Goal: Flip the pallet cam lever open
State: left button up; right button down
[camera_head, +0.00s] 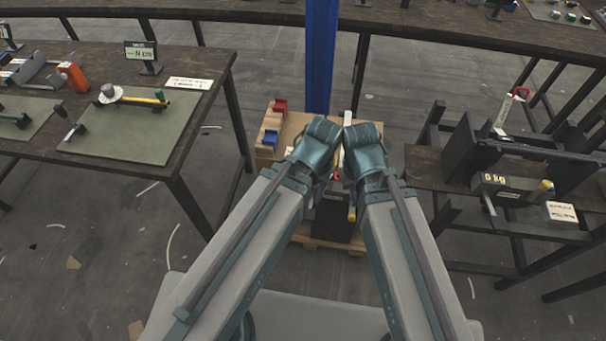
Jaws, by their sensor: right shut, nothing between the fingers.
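A wooden pallet (318,243) stands on the floor straight ahead, with a tan load and a dark panel (333,219) on it. My two forearms reach over it and hide much of its middle. My right gripper (352,203) points down in front of the load, shut and empty. My left gripper is mostly hidden under its wrist, and its fingers cannot be made out. A small red part (337,176) shows between the wrists; I cannot tell whether it is the cam lever. A pale upright bar (347,122) rises behind the wrists.
Red (281,105) and blue (270,138) pieces sit at the load's left side. A blue post (321,55) stands behind. A dark workbench (205,55) is at left; a dark rack with a press-like frame (520,155) is at right. Floor shows between them.

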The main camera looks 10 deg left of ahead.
aim_at(351, 217)
jog(key=j, duration=0.25)
jog(key=z, duration=0.5)
jog(key=k+z, duration=0.15)
jog(key=k, duration=1.35)
